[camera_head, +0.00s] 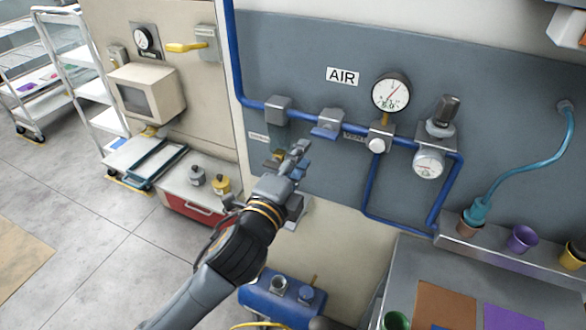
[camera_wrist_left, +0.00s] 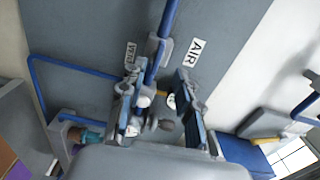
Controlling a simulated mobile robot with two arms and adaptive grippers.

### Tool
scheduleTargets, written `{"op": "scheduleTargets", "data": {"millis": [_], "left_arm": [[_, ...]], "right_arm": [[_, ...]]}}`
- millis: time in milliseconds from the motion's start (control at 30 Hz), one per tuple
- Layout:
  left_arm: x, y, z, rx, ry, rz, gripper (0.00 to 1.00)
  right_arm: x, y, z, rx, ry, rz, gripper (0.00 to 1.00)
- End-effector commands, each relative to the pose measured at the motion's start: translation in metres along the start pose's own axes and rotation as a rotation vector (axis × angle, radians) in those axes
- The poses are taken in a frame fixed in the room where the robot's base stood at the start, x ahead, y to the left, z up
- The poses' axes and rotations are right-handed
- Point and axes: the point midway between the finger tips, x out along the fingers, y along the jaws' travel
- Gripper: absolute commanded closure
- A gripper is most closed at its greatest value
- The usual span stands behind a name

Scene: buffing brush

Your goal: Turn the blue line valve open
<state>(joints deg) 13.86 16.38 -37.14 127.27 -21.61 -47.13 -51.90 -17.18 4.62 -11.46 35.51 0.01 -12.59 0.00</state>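The blue line (camera_head: 303,117) runs across the grey wall panel below the AIR sign. On it sits a valve (camera_head: 328,124) with a grey body and a blue handle, between a grey box and the round gauge. My left gripper (camera_head: 290,160) is just below and left of the valve in the head view, apart from it and empty. In the left wrist view my left gripper (camera_wrist_left: 160,110) has its two fingers spread wide, with the blue line running up from between them. A grey fitting (camera_wrist_left: 160,48) on the line, probably the valve, shows beyond the fingertips. My right gripper is in neither view.
A round gauge (camera_head: 391,92) and a regulator (camera_head: 441,123) with a small gauge (camera_head: 428,163) sit right of the valve. A grey box (camera_head: 277,110) is to its left. A blue tank (camera_head: 283,297) stands below. A shelf with cups (camera_head: 522,238) is at right.

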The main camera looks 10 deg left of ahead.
Motion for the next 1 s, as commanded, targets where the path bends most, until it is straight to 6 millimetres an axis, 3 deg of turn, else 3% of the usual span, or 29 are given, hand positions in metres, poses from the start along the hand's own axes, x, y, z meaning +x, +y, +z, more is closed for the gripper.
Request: {"op": "scheduleTargets", "data": {"millis": [100, 300, 800, 900, 967, 1000], "left_arm": [[-0.021, 0.001, 0.0, -0.001, 0.002, 0.001, 0.67], [-0.037, 0.0, 0.0, -0.001, 0.001, 0.0, 0.67], [-0.038, 0.001, 0.0, -0.002, 0.0, 0.001, 0.67], [-0.032, 0.018, 0.003, -0.018, -0.008, 0.028, 0.67], [-0.025, 0.041, 0.008, -0.045, -0.02, 0.065, 0.67], [-0.019, 0.062, 0.013, -0.069, -0.031, 0.099, 0.67]], "right_arm": [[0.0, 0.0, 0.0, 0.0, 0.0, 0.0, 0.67], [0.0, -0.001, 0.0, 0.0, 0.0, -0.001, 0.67], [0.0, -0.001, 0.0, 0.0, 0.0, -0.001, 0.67], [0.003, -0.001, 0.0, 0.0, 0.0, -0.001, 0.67], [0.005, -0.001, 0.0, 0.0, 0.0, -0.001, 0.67], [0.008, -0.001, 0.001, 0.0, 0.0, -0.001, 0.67]]}}
